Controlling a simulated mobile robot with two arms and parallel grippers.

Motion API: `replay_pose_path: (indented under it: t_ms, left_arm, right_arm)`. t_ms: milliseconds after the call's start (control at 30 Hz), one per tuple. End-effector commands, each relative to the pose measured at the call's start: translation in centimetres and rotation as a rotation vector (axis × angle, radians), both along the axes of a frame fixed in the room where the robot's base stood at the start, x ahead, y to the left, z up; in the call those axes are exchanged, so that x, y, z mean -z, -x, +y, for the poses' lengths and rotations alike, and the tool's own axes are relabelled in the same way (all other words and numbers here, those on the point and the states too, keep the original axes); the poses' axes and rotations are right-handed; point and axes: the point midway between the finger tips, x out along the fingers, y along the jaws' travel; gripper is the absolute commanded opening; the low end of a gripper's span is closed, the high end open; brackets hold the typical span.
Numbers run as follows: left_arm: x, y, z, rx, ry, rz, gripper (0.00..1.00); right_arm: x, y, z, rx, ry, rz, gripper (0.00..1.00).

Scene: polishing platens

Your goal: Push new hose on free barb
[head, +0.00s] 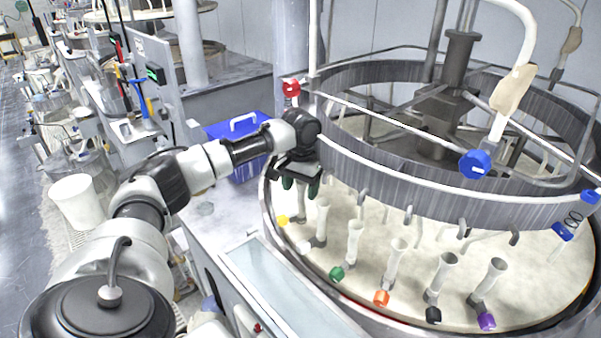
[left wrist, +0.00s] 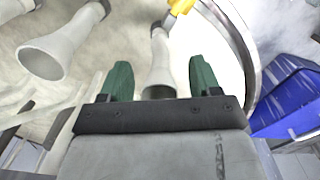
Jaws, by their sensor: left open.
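My left gripper (head: 301,186) hangs at the left edge of the round platen (head: 345,272), fingers pointing down. In the left wrist view its two green fingers (left wrist: 162,80) are apart. A pale tube (left wrist: 160,65) shows between them, with visible room on both sides; its far end sits at a dark fitting beside a yellow cap (left wrist: 181,6). The yellow cap also shows in the head view (head: 283,221). Several similar pale tubes, such as one by the green cap (head: 336,273), stand on the platen. I cannot tell which is the new hose or which barb is free.
A grey ring (head: 385,172) with dark bent fittings overhangs the tubes close to my gripper. A blue crate (head: 247,168) stands left of the platen, behind my forearm. A red knob (head: 291,88) is above my wrist. A white bucket (head: 78,201) stands far left.

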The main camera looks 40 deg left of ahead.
Motion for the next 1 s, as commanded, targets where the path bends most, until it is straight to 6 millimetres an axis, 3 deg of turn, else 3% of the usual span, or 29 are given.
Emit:
replay_pose_path:
  t_ms: [300, 433, 600, 1000]
  left_arm:
    - [-6.2, -0.1, -0.1, 0.0, 0.001, -0.005, 0.63]
    - [-7.9, -0.1, 0.0, 0.0, 0.001, -0.004, 0.63]
    - [-8.8, 0.0, 0.0, 0.001, 0.001, -0.001, 0.63]
    - [-8.9, 0.0, 0.0, 0.001, 0.001, -0.001, 0.63]
  right_arm:
    - [2.4, 0.0, 0.0, 0.0, 0.0, 0.0, 0.43]
    - [2.8, 0.0, 0.0, 0.0, 0.0, 0.0, 0.43]
    - [2.9, 0.0, 0.0, 0.0, 0.0, 0.0, 0.43]
    - [2.8, 0.0, 0.0, 0.0, 0.0, 0.0, 0.43]
